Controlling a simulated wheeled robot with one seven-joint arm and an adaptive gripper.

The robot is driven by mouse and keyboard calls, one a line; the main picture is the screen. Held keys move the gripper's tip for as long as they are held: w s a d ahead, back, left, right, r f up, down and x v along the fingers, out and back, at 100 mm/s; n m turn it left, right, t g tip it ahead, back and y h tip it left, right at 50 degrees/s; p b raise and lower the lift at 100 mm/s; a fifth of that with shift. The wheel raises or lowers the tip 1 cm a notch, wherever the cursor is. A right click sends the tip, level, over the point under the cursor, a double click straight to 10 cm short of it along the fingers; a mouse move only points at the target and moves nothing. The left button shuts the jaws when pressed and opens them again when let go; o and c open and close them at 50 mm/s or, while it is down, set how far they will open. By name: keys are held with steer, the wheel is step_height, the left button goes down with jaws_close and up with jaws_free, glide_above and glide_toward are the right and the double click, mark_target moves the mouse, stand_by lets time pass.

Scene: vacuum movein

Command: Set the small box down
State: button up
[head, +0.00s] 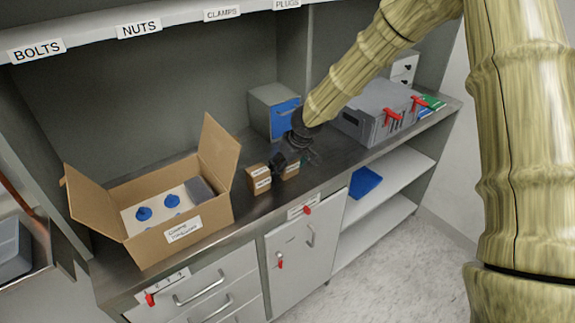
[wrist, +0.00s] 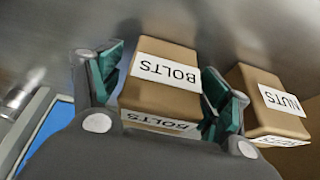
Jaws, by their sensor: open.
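A small brown box labelled BOLTS (wrist: 165,92) stands on the metal counter between my gripper's two green-padded fingers in the wrist view. My gripper (wrist: 168,95) is open around it, with a finger on either side; whether a pad touches the box is hard to tell. In the head view my gripper (head: 290,160) is low over the counter, partly hiding this box (head: 291,172). A second small box labelled NUTS (wrist: 268,102) stands beside it, outside the fingers; it also shows in the head view (head: 258,180).
An open cardboard box (head: 150,240) with blue knobs and a grey block inside stands to the left. A grey cabinet with a blue front (head: 272,110) is behind my gripper. A grey toolbox with red-handled tools (head: 370,115) is to the right. A labelled shelf (head: 180,20) runs above.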

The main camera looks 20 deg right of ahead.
steer(key=shift+r, duration=0.15)
steer(key=v, duration=1.2)
steer(key=shift+b, duration=0.4)
